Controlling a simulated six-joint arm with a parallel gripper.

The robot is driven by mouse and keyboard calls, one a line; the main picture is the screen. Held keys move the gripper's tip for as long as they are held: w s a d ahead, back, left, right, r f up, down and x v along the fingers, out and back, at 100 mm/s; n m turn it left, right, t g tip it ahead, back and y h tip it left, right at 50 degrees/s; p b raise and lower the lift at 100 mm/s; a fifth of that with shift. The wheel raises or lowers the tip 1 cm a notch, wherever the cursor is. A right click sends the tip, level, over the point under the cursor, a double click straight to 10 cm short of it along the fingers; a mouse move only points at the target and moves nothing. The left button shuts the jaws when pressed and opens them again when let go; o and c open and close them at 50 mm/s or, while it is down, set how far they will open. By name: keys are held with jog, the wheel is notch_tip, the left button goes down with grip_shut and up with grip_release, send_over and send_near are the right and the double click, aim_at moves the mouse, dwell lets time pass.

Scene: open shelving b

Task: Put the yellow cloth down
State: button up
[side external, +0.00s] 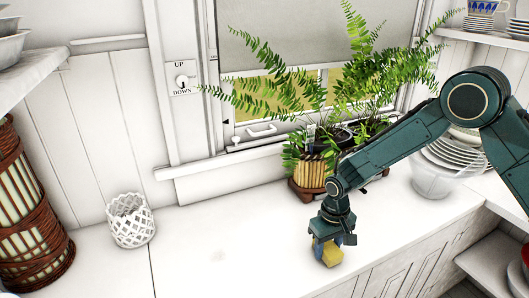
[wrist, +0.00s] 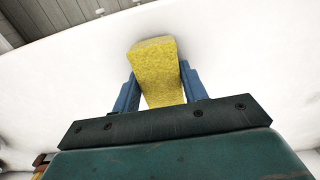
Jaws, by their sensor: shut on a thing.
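The yellow cloth (wrist: 157,70) looks like a thick yellow block and sits between the two blue fingers of my gripper (wrist: 158,88) in the wrist view. My gripper is shut on it. In the side external view my gripper (side external: 332,240) points down over the white counter (side external: 230,240), near its front edge, with the yellow cloth (side external: 330,255) at its tips. The cloth is at or just above the counter; I cannot tell if it touches. Part of the cloth is hidden by the fingers.
A potted fern (side external: 312,172) stands behind my gripper by the window. A white lattice holder (side external: 130,220) stands on the left, near a brown wicker vase (side external: 30,215). Stacked plates and a white bowl (side external: 433,180) are at right. The counter's middle is clear.

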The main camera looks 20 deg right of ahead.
aim_at(329, 246)
jog(key=shift+f, duration=0.15)
jog(key=o, duration=1.1)
jog(key=shift+c, duration=0.2)
notch_tip(329, 246, up, 12)
jog(key=shift+r, duration=0.2)
